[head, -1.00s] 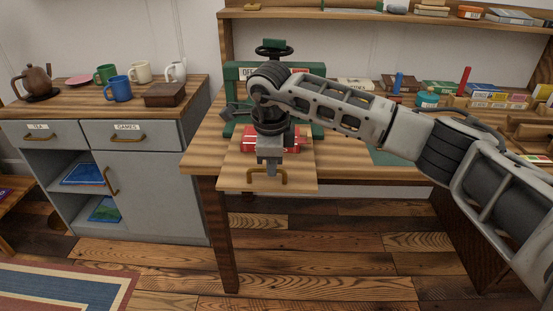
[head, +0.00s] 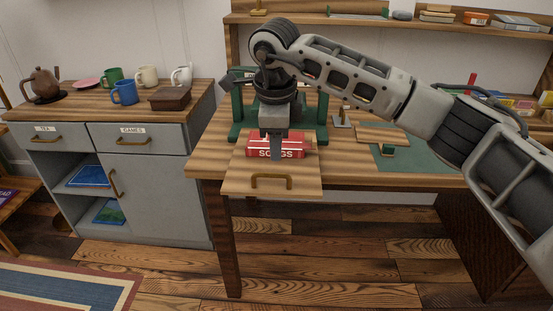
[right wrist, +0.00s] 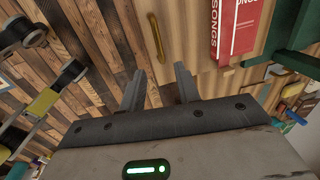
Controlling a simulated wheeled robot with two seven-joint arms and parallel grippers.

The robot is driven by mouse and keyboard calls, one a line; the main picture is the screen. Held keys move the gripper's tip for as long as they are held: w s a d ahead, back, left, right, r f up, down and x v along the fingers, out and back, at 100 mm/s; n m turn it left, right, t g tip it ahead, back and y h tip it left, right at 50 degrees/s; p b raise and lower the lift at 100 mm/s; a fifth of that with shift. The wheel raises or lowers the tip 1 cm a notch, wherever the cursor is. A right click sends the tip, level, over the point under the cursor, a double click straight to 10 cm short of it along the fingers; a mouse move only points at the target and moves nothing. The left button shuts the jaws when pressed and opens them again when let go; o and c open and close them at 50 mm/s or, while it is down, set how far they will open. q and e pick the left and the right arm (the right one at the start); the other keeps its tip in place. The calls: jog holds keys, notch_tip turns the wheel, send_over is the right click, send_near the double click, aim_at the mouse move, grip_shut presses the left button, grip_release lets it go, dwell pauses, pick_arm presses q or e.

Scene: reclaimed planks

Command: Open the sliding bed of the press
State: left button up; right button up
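The press (head: 236,112) is a green frame on the wooden table, partly hidden behind my right arm. Its wooden sliding bed (head: 232,180) sticks out past the table's front edge, with a brass handle (head: 271,178) at its front. A red book marked SONGS (head: 293,151) lies on the bed. My right gripper (head: 276,156) points down above the bed, in front of the book. In the right wrist view its fingers (right wrist: 160,72) are apart with nothing between them, and the handle (right wrist: 155,38) lies beyond the fingertips, clear of them. My left gripper is not in view.
A green mat (head: 405,160) with small wooden pieces lies right of the press. A grey cabinet (head: 160,185) with mugs and a teapot on top stands at the left. A shelf (head: 350,19) runs along the back. The floor before the bed is clear.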

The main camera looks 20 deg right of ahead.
notch_tip(320, 180, up, 8)
jog(key=s, duration=0.1)
jog(key=shift+s+a, duration=0.25)
jog(key=shift+a, duration=0.05)
